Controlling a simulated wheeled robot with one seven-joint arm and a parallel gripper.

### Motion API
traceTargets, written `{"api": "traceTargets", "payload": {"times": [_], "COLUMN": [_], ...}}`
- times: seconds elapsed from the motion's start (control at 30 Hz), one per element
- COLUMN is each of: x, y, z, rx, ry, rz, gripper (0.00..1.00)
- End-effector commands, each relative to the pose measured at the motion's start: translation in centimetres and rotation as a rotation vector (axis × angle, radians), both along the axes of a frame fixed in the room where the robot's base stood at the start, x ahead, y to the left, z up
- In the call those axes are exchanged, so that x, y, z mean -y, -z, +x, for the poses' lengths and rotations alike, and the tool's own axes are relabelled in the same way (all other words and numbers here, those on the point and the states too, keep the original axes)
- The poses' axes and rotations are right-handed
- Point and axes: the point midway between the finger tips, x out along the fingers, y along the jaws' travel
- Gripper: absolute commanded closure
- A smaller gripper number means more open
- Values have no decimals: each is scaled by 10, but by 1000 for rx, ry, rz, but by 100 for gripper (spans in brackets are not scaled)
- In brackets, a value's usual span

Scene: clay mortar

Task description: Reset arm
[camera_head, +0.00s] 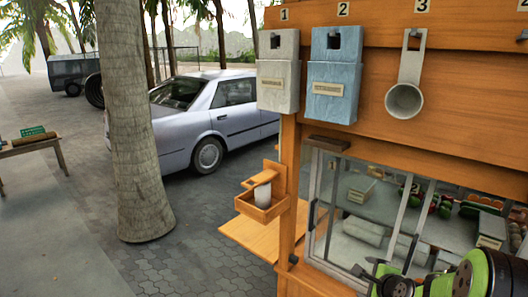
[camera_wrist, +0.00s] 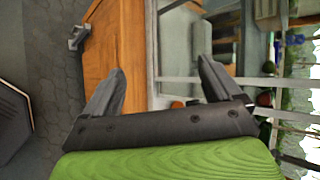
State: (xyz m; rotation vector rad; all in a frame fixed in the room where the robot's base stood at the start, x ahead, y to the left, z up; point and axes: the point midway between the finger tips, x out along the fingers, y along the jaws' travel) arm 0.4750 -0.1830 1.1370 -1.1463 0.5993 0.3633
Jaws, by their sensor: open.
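My gripper (camera_wrist: 161,68) shows in the wrist view with its two grey fingers spread wide apart. It is open, and nothing is between the fingers. Behind them are an orange wooden panel and a pale window frame. In the head view my green and black arm (camera_head: 470,275) is at the bottom right, in front of the glazed window of the wooden stall. The fingertips are not clear in that view.
A white box (camera_head: 278,86), a blue box (camera_head: 334,90) and a grey scoop (camera_head: 404,100) hang on the stall's upper board. A small wooden holder (camera_head: 262,210) with a white cup juts out left of the window. A palm trunk (camera_head: 135,130) and a silver car (camera_head: 215,120) stand beyond.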

Motion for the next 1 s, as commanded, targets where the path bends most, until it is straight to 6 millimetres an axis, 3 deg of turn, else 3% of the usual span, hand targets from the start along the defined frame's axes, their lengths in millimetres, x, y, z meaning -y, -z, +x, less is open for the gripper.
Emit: {"api": "traceTargets", "payload": {"times": [0.03,0.1,0.17,0.3,0.5,0.6,0.7,1.0], "x": [-30,-67,-94,-145,-178,-180,-181,-180], "y": [-22,-46,-64,-96,-109,-106,-104,-105], "z": [-8,-30,-54,-128,-242,-277,-291,-291], "rx": [-39,-106,-157,-248,-303,-305,-305,-306], "ry": [-144,-349,-515,-879,-1328,-1460,-1520,-1524], "rz": [-139,-330,-487,-815,-1149,-1224,-1251,-1253], "gripper": [9,9,9,9,9,9,9,9]}}
